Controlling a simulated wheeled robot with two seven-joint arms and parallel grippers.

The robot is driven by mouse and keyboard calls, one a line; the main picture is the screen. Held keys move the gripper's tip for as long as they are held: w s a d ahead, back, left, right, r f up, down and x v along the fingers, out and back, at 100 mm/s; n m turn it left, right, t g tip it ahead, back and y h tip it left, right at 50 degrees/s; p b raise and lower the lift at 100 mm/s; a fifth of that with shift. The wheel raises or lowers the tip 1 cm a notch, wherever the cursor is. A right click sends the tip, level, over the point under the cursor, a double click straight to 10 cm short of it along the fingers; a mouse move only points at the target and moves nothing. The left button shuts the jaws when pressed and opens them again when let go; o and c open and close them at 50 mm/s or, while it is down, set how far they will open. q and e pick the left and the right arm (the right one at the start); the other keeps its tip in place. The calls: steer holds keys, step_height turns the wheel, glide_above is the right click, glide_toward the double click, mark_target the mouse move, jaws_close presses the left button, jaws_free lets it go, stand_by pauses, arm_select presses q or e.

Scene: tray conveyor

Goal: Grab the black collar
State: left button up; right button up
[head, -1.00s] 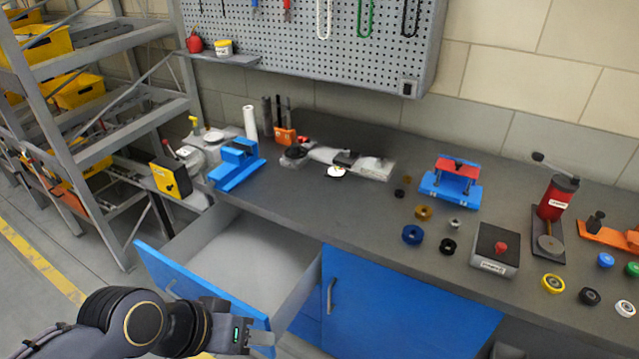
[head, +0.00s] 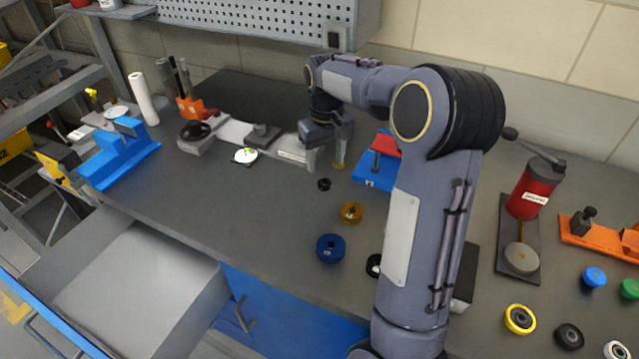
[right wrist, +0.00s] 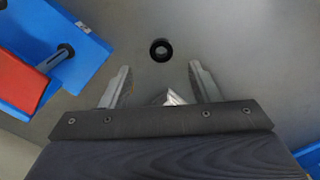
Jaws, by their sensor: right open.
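A small black collar (head: 324,184) lies flat on the grey bench, its hole facing up. In the right wrist view the black collar (right wrist: 160,50) shows ahead of the fingertips, roughly centred between them. My right gripper (head: 325,160) is open and empty above the bench, close to the collar but apart from it. Its two fingers (right wrist: 158,76) stand wide in the right wrist view. A second, larger black ring (head: 374,265) lies nearer the front, partly hidden by my right arm. My left gripper is out of view.
A blue fixture with a red top (head: 375,175) stands right of the gripper. A brass ring (head: 351,212) and a blue ring (head: 330,248) lie nearer the front. A white disc (head: 245,156) lies to the left. The drawer (head: 130,290) is open. The left-centre bench is clear.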

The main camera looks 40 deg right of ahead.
mark_target(325, 178)
step_height(325, 178, down, 6)
steer(key=shift+f, duration=0.15)
steer(key=shift+c, duration=0.4)
steer(key=c, duration=1)
steer(key=shift+r, duration=0.2)
